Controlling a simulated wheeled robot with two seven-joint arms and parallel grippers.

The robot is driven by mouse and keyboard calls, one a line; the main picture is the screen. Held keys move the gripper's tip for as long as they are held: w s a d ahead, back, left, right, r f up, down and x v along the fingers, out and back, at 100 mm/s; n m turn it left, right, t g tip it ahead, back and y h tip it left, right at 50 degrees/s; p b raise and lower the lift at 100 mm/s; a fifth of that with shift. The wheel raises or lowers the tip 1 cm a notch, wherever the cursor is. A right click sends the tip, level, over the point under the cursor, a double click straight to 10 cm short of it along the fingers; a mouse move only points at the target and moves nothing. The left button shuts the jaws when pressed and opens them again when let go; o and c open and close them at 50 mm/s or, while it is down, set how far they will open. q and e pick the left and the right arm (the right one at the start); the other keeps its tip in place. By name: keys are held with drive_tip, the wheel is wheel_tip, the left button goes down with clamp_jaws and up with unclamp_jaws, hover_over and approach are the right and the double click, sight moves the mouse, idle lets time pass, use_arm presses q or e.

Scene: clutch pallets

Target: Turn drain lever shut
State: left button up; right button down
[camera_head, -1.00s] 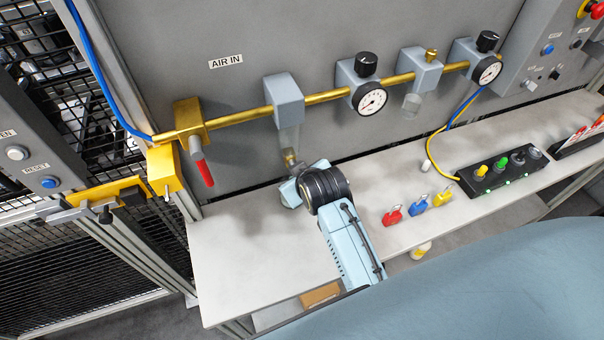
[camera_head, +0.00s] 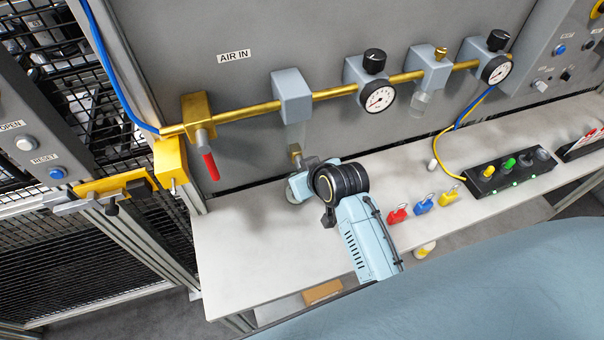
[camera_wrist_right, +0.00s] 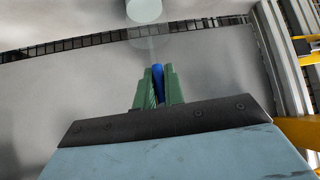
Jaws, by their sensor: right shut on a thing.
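The clear filter bowl (camera_head: 294,137) hangs under a grey block on the brass pipe, with a brass drain fitting (camera_head: 296,154) at its bottom. My right gripper (camera_wrist_right: 158,88) shows green fingers in the right wrist view, shut on a narrow blue lever (camera_wrist_right: 158,73). A pale round cylinder (camera_wrist_right: 146,9) shows ahead of the fingers there. In the head view my right wrist is just below the drain fitting and hides the blue lever and most of the fingers. My left gripper is not in view.
A red-handled valve (camera_head: 209,165) hangs left of the bowl. Gauges (camera_head: 379,98) and a second small bowl (camera_head: 421,101) are to the right. Red, blue and yellow padlocks (camera_head: 424,204) lie on the pale bench (camera_head: 250,260) right of my arm. The bench's left part is clear.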

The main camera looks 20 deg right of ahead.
drive_tip(key=c, duration=1.5)
unclamp_jaws()
drive_tip(key=shift+r, duration=0.1)
drive_tip(key=v, duration=1.3)
drive_tip(key=shift+s, duration=0.15)
drive_tip(key=shift+s, duration=0.1)
